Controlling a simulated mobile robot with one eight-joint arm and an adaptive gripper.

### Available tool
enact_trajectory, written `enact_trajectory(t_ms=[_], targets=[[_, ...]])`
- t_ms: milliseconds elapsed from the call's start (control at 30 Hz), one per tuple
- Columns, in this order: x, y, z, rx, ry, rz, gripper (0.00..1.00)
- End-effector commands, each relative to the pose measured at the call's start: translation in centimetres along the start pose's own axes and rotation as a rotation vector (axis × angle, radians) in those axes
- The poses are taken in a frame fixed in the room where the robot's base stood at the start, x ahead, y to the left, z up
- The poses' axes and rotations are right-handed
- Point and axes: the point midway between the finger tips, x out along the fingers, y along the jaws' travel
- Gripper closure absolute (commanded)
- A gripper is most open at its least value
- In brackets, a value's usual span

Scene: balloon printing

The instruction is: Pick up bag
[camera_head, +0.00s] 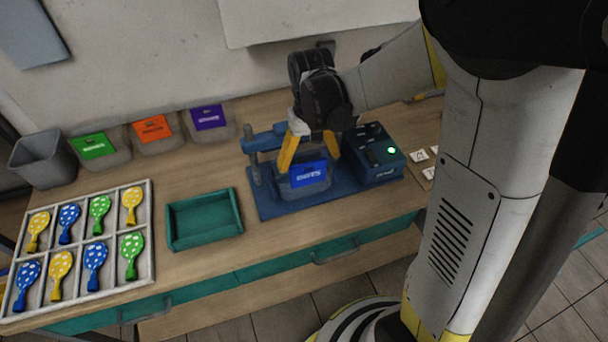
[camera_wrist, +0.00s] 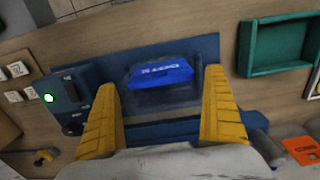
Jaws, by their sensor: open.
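The bag with a blue label (camera_head: 307,174) sits on the blue base of the printing machine (camera_head: 276,207), in front of my gripper in the head view. In the wrist view, the bag's blue label (camera_wrist: 161,71) shows between and beyond my yellow fingers. My gripper (camera_head: 309,152) is open, with its fingers apart and pointing down at the bag. In the wrist view the open fingers (camera_wrist: 162,86) stand on either side of the bag's translucent grey body. I cannot tell whether they touch it.
Bags with green (camera_head: 93,145), orange (camera_head: 153,129) and purple (camera_head: 208,117) labels stand along the wall. An empty teal tray (camera_head: 204,243) lies left of the machine. A white divided tray (camera_head: 148,270) holds several balloons. A grey bin (camera_head: 43,160) stands at the back left.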

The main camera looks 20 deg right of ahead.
Motion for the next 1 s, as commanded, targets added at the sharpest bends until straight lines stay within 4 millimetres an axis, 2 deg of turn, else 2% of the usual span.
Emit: enact_trajectory(t_ms=[33, 167, 400, 500, 533, 1000], targets=[[1.2, 0.0, -0.2, 0.000, 0.000, 0.000, 0.00], [3.0, 0.0, -0.2, 0.000, 0.000, 0.000, 0.00], [3.1, 0.0, -0.2, 0.000, 0.000, 0.000, 0.00], [3.1, 0.0, -0.2, 0.000, 0.000, 0.000, 0.27], [3.1, 0.0, -0.2, 0.000, 0.000, 0.000, 0.30], [2.6, 0.0, -0.2, 0.000, 0.000, 0.000, 0.30]])
